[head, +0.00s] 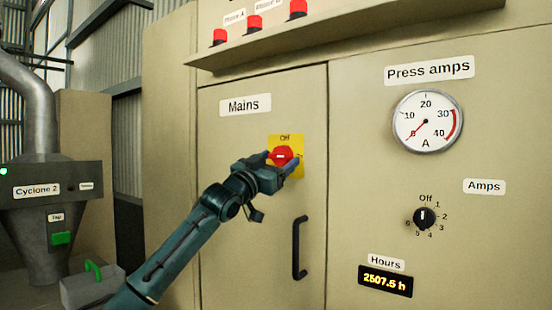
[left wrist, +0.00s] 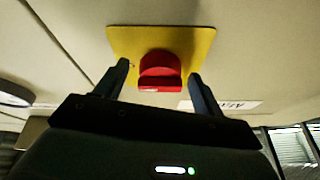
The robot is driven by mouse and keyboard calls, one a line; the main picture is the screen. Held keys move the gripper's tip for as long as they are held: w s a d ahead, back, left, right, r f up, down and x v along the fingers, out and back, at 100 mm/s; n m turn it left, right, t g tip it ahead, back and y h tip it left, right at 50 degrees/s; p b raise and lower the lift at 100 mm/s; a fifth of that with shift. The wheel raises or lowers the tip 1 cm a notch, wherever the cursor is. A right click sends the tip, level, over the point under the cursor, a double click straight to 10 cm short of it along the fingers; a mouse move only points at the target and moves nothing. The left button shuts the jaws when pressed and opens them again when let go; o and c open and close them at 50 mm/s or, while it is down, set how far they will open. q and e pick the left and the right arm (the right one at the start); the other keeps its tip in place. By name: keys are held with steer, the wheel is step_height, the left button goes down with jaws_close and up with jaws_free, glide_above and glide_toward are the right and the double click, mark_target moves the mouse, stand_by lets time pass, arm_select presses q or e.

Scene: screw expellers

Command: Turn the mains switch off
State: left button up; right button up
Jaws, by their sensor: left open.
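The mains switch is a red rotary knob (head: 281,154) on a yellow plate (head: 299,142) marked "Off" at its top, on a beige cabinet door under a "Mains" label (head: 245,105). A short white mark on the knob looks roughly level. My left gripper (head: 279,165) is at the plate and hides its lower part. In the left wrist view the red knob (left wrist: 160,72) lies between the two open fingers (left wrist: 159,76), with a gap on each side. Contact with the plate cannot be told. My right gripper is not seen.
A black door handle (head: 299,248) is below the switch. A ledge (head: 340,38) with red lamps juts out above. To the right are the press amps gauge (head: 428,121), the amps selector (head: 424,217) and the hours display (head: 386,281). Cyclone 2 (head: 45,200) stands left.

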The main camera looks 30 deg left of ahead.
arm_select(q)
steer(key=shift+c, duration=0.6)
steer(key=c, duration=1.2)
